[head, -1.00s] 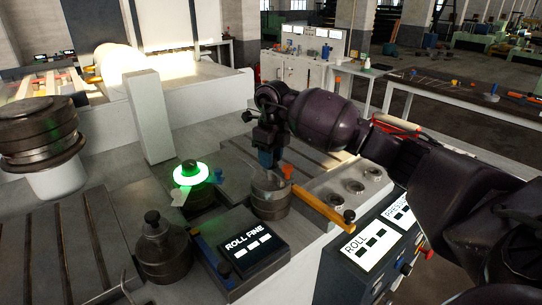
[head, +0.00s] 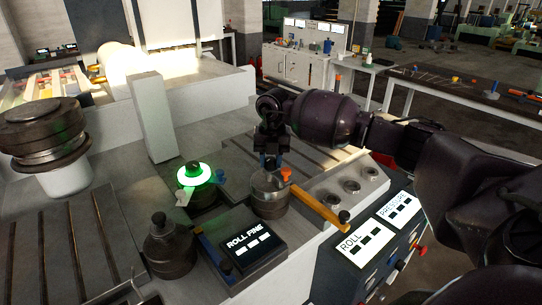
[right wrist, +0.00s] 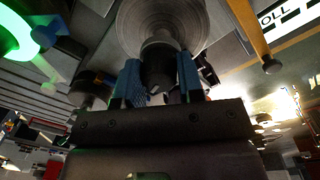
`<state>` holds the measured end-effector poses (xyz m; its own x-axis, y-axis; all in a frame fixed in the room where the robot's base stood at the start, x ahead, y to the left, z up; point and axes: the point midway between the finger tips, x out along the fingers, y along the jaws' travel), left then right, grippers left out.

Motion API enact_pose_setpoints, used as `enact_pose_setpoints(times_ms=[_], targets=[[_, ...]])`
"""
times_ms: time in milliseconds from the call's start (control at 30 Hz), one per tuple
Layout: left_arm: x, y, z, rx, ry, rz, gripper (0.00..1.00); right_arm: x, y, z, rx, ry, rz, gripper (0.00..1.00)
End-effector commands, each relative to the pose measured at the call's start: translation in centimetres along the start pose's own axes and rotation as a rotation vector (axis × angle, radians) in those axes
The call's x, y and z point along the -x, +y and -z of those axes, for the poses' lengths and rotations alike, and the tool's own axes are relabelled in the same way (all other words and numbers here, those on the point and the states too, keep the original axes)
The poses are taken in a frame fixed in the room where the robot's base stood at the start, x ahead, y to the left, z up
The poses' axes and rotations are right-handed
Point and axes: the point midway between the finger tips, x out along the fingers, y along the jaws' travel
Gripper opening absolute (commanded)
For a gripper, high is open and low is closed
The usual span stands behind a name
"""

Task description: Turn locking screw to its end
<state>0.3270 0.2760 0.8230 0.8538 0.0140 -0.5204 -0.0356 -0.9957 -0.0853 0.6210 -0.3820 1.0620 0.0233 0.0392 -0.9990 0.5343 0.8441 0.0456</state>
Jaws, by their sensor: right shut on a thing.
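My right gripper (head: 271,160) points down over a round metal cylinder (head: 269,201) on the machine's bed. In the right wrist view its blue fingers (right wrist: 159,82) stand on both sides of a dark knob (right wrist: 158,66) and are shut on it. The knob sits at the centre of the cylinder's round grey top (right wrist: 160,18) and looks like the locking screw. In the head view the fingers hide most of the knob. I cannot tell from the frames how far it is turned. My left gripper is not in view.
The ROLL FINE box (head: 246,244) stands in front. A white post (head: 151,116) rises behind.

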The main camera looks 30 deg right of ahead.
Motion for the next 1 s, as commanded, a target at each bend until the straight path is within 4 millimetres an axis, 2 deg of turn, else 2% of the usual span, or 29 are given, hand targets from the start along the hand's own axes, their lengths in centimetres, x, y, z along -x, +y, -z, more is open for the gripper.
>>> enact_pose_setpoints(times_ms=[500, 1000], targets=[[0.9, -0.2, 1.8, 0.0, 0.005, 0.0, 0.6, 0.3, 0.0, -0.1, -0.441, -0.024, -0.003, 0.11], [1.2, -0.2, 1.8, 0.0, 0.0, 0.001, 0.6, 0.3, 0.0, -0.1, -0.614, -0.033, -0.004, 0.11]])
